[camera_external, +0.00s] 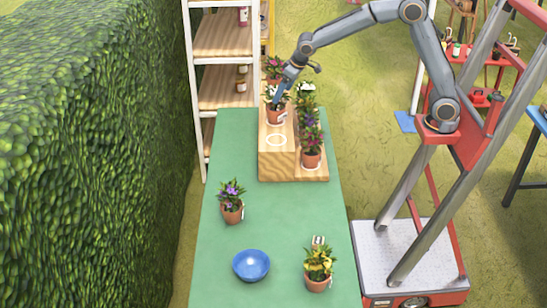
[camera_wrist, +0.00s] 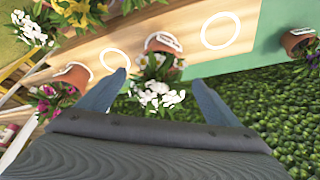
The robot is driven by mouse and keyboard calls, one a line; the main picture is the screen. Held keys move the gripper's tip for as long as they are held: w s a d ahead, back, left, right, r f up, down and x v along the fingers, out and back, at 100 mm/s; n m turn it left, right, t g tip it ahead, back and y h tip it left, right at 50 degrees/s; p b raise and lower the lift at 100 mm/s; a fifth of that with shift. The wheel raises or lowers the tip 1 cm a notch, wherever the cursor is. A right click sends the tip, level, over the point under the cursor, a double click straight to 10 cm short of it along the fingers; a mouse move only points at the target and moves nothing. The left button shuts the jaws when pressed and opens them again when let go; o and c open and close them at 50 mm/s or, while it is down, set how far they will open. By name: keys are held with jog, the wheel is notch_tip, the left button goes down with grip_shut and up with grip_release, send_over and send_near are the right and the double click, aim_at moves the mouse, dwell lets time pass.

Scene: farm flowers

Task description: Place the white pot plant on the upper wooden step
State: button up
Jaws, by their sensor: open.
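The white pot plant, white flowers in a terracotta pot (camera_external: 277,116), stands upright on the upper wooden step (camera_external: 279,160). In the wrist view its white blooms (camera_wrist: 158,97) show between my fingers, with its labelled pot (camera_wrist: 163,42) beyond, on the step (camera_wrist: 185,38) between two white rings. My gripper (camera_external: 279,96) is open, at the plant's flowers; in the wrist view its fingers (camera_wrist: 158,90) are spread apart on either side of the blooms. I cannot tell whether they touch the plant.
An empty white ring (camera_external: 277,140) is on the upper step in front of the pot. Several plants stand on the lower step (camera_external: 316,173). A purple plant (camera_external: 232,211), a blue bowl (camera_external: 251,265) and a yellow plant (camera_external: 318,282) are on the green table (camera_external: 282,215), with free room between them.

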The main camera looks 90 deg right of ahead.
jog(key=s+a+f+n+g, duration=0.1)
jog(key=s+a+f, duration=0.3)
jog(key=s, duration=0.6)
jog(key=s+a+f+n+g+y, duration=0.1)
jog(key=s+a+f+n, duration=0.1)
jog(key=s+a+f, duration=0.2)
jog(key=s+a+f+n+g+y, duration=0.1)
jog(key=s+a+f, duration=0.4)
jog(key=s, duration=1.2)
jog(key=a+n, duration=0.1)
jog(key=a, duration=0.3)
jog(key=shift+s+a, duration=0.15)
jog(key=shift+a, duration=0.05)
